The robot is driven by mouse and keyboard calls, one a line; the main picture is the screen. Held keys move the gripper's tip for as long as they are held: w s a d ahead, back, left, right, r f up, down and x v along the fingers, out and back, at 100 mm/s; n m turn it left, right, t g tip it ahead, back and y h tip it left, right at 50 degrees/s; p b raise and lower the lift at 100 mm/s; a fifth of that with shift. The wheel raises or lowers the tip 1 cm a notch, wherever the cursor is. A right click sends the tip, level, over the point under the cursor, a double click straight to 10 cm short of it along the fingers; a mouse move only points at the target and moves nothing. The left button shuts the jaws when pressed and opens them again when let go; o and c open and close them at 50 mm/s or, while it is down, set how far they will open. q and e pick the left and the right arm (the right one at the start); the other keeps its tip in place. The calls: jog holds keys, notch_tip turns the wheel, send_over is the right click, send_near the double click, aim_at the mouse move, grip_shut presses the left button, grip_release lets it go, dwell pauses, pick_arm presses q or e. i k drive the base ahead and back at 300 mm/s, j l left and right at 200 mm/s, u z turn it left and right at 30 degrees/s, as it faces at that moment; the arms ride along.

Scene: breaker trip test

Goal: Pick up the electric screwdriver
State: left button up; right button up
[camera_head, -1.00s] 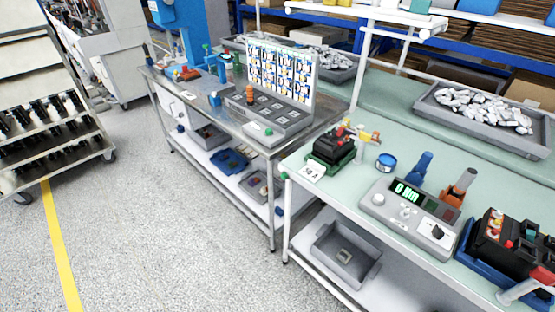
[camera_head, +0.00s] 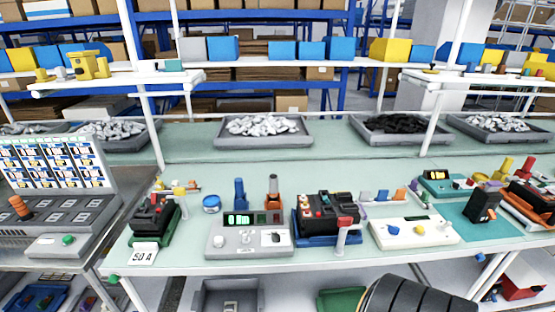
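Two upright tool-like things stand behind the grey torque meter (camera_head: 246,237) on the pale green bench: a blue one (camera_head: 239,195) and an orange-and-dark one (camera_head: 273,190). Either could be the electric screwdriver; I cannot tell which at this size. Both stand apart from any gripper. Neither of my grippers is in view.
A black breaker on a green base (camera_head: 156,217) stands left, by a "50 A" card (camera_head: 143,256). A larger black breaker on a blue base (camera_head: 326,218) stands right of the meter. A white fixture (camera_head: 413,232) is farther right. Grey parts trays (camera_head: 264,142) line the back.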

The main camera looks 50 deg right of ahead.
aim_at(273, 178)
jog(key=z, duration=1.5)
